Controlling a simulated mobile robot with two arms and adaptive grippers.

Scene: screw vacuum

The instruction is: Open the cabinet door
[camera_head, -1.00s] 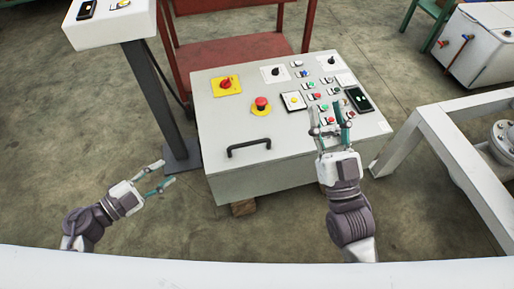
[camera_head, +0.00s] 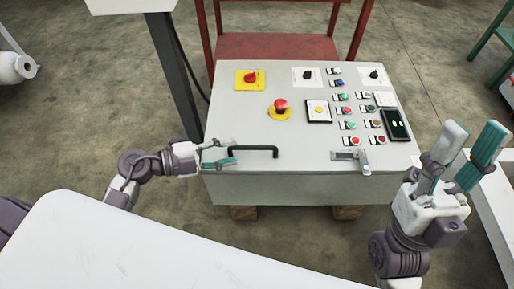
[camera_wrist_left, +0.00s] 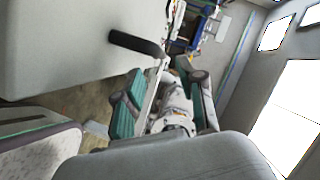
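The grey cabinet (camera_head: 300,187) has a sloping lid with buttons and switches on it. A black bar handle (camera_head: 258,152) sits near its front edge, left of centre. A metal latch (camera_head: 352,158) is at the front edge on the right. My left gripper (camera_head: 232,153) is open at the left end of the handle. In the left wrist view its fingers (camera_wrist_left: 158,88) are apart, and the handle (camera_wrist_left: 136,43) lies just beyond them, not clasped. My right gripper (camera_head: 474,150) is open and empty, fingers up, right of the cabinet.
A red stand (camera_head: 275,47) is behind the cabinet. A dark post (camera_head: 178,85) with a white box stands at its left. A white frame (camera_head: 498,195) is at the far right. Wooden blocks (camera_head: 348,212) lie under the cabinet.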

